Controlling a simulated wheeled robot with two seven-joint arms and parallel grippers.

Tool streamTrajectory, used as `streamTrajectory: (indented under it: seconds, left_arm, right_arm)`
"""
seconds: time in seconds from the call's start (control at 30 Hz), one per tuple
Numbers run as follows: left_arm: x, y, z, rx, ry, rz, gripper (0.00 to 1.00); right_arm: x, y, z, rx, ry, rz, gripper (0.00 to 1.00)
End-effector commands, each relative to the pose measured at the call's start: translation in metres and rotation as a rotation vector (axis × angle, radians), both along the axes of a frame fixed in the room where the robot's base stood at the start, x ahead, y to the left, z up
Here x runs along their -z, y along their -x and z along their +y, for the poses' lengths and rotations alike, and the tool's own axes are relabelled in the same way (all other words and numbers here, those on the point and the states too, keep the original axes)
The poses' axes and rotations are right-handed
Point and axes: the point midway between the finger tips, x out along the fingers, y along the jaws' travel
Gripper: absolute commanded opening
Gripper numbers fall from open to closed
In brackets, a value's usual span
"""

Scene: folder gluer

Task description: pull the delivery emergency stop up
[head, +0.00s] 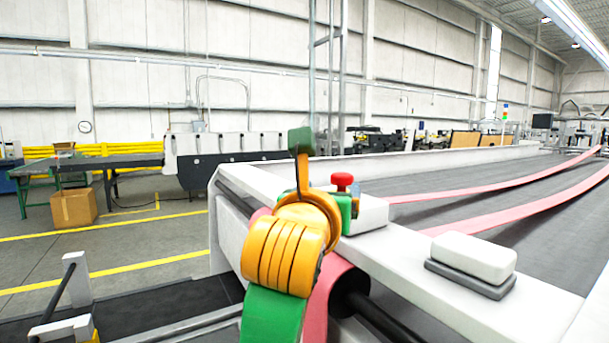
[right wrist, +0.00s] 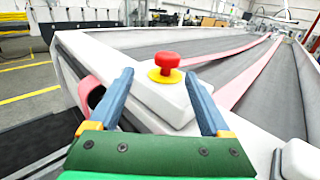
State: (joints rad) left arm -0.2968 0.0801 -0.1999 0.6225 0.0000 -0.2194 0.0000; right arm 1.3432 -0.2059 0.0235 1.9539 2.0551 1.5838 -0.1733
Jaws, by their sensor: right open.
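The delivery emergency stop is a red mushroom button (head: 342,181) on a white box (head: 370,214) at the near corner of the machine's delivery frame. In the right wrist view the red button (right wrist: 167,61) stands upright on a yellow disc (right wrist: 166,76). My right gripper (right wrist: 160,74) is open and empty, its two blue fingers spread to the left and right of the button's line. The button appears ahead of the gripper, and I see no contact. In the head view my right gripper (head: 346,205) is mostly hidden behind its orange wrist. My left gripper is not in view.
The grey delivery belt (head: 460,180) with pink bands runs away to the right. A white block on a grey base (head: 472,257) sits on the near rail. A cardboard box (head: 74,208) stands on the floor at the left. Open floor lies left of the machine.

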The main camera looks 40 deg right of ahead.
Motion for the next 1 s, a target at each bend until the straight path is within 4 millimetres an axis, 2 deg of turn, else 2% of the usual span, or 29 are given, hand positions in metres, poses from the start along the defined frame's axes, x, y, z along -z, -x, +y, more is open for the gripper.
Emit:
streamTrajectory:
  seconds: [0.13,0.3,0.4,0.7,0.77,1.0]
  left_arm:
    - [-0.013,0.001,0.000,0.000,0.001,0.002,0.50]
    - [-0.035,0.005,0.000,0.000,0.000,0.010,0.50]
    - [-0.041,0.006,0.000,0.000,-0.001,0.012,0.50]
    - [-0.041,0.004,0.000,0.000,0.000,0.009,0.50]
    - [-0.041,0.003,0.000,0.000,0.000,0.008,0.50]
    - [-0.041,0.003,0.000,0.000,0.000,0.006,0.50]
  right_arm:
    - [-0.005,-0.009,-0.011,0.004,0.001,0.003,0.81]
    - [-0.006,-0.030,-0.039,0.005,0.002,0.005,0.81]
    - [-0.004,-0.040,-0.050,0.003,0.001,0.004,0.81]
    - [0.001,-0.044,-0.056,0.000,0.000,0.000,0.81]
    - [0.001,-0.044,-0.056,0.000,0.000,0.000,0.68]
    - [0.001,-0.044,-0.056,0.001,0.001,-0.001,0.03]
